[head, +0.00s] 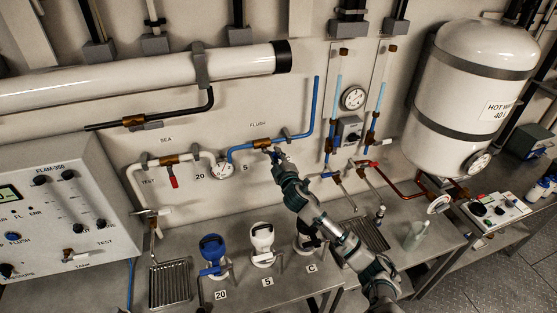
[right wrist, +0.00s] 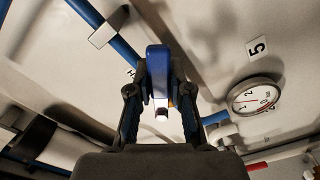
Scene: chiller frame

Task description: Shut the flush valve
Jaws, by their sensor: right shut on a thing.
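The flush valve (head: 262,143) is a brass body on the blue pipe under the FLUSH label on the wall. My right gripper (head: 277,156) is at this valve and hides its handle in the head view. In the right wrist view the blue valve handle (right wrist: 158,62) stands between the two fingers of my right gripper (right wrist: 160,100), which is shut on it. The handle points toward the wrist camera; its exact angle to the pipe is hard to tell. My left gripper is not in view.
A round gauge (head: 221,170) sits left of the valve; it also shows in the right wrist view (right wrist: 256,97). The sea valve's red handle (head: 174,182) hangs further left. Filter housings (head: 262,245) stand on the bench below. A white tank (head: 465,95) is at right.

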